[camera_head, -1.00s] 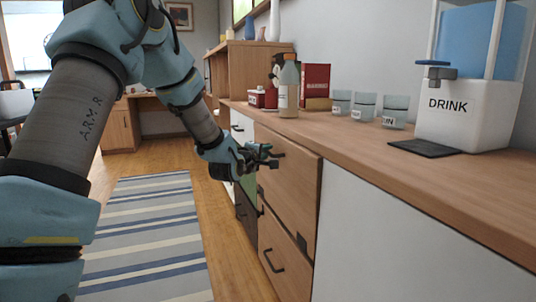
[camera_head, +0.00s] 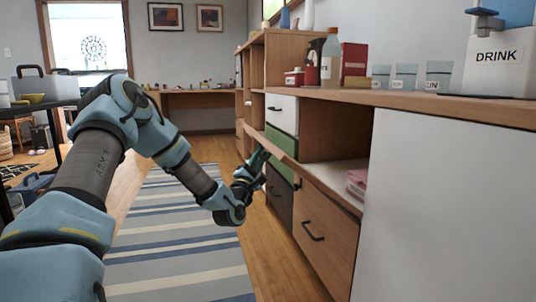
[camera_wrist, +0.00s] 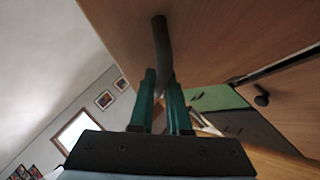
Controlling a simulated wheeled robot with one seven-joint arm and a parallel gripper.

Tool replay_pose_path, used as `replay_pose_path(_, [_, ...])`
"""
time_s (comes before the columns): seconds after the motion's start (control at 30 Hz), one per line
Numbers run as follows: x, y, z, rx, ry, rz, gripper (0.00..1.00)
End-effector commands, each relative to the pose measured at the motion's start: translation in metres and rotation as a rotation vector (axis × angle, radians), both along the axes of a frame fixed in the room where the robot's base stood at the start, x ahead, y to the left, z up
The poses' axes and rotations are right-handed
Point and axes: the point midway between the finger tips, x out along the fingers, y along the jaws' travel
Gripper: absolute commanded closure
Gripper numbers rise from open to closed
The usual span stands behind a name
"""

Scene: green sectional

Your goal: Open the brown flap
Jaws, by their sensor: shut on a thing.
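The brown flap (camera_head: 318,178) is lowered to about level and juts out from the cabinet in the head view, seen nearly edge-on. The compartment above it is open. In the wrist view the flap's wood face (camera_wrist: 225,35) fills the upper part, with its dark bar handle (camera_wrist: 161,45) standing off it. My gripper (camera_head: 258,162) is below the flap's outer edge. Its green fingers (camera_wrist: 162,105) are shut on the handle in the wrist view. The fingertips are small and partly hidden in the head view.
Pink books (camera_head: 356,186) lie inside the open compartment. A brown drawer (camera_head: 322,232) is below the flap, and green and dark fronts are beyond it. Bottles, cups and a drink dispenser (camera_head: 500,55) stand on the counter. The floor by the striped rug (camera_head: 185,235) looks clear.

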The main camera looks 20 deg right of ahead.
Motion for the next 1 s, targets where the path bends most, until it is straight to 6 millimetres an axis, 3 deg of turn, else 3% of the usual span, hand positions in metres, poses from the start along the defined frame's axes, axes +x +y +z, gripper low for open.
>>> replay_pose_path(0.03, [0.0, 0.003, -0.016, -0.043, 0.007, 0.0, 1.0])
replay_pose_path(0.4, [0.003, 0.024, -0.063, -0.076, 0.006, -0.001, 1.0])
replay_pose_path(0.63, [0.003, 0.028, -0.076, -0.075, 0.004, -0.001, 1.0])
replay_pose_path(1.0, [0.003, 0.029, -0.079, -0.076, 0.002, 0.0, 1.0])
